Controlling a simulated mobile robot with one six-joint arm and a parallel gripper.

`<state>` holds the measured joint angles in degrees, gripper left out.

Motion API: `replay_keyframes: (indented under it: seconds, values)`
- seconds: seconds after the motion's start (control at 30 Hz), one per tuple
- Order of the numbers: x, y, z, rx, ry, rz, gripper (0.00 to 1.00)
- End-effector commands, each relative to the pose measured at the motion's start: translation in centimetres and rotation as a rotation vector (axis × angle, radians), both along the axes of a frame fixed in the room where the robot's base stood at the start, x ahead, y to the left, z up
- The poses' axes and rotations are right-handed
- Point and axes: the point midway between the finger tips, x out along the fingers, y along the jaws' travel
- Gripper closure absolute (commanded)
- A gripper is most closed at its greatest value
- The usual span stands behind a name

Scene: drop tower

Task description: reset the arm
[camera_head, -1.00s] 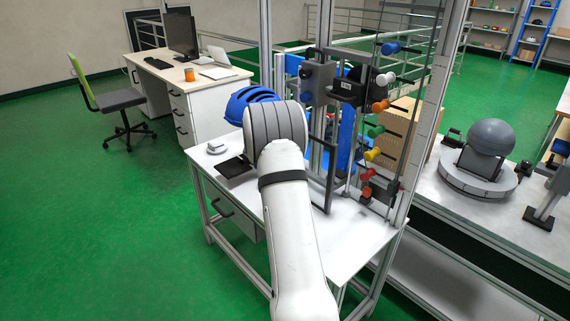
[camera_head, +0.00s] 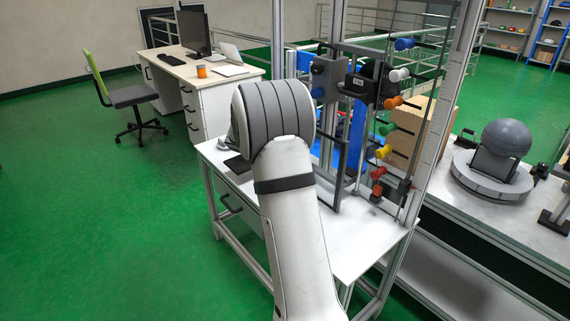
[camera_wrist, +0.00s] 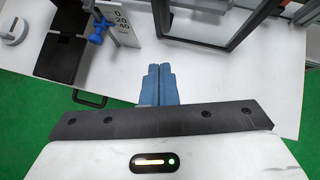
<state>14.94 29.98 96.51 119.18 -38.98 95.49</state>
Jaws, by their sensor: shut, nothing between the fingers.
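My arm rises from the bottom of the head view in front of the drop tower's white table (camera_head: 345,245). Its rounded grey-banded joint hides my gripper in that view. In the wrist view my gripper (camera_wrist: 159,70) shows as two blue-grey fingers side by side, shut and empty, above the white table top (camera_wrist: 205,72). The drop tower frame (camera_head: 345,130) stands just right of my arm in the head view, with coloured knobs along its right post. Part of a dark frame (camera_wrist: 215,45) shows ahead and right of the fingers in the wrist view.
A black box (camera_wrist: 62,57) and a round white device (camera_wrist: 14,30) lie at the left in the wrist view. A blue clamp and scale plate (camera_wrist: 122,25) stand ahead. A bench with a grey sphere (camera_head: 507,138) is at right. Green floor (camera_head: 100,220) is open at left.

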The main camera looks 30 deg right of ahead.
Motion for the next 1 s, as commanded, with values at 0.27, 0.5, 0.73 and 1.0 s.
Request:
replay_keyframes:
  seconds: [0.27, 0.5, 0.73, 1.0]
  values:
    - [-0.6, 1.5, 1.6, 0.001, 0.001, -0.001, 1.00]
    - [-0.5, 1.7, 2.2, -0.013, 0.002, 0.028, 1.00]
    - [1.4, 7.9, 10.8, -0.350, 0.101, 0.721, 1.00]
    - [-4.0, 21.7, 16.2, -0.950, 0.379, 1.704, 1.00]
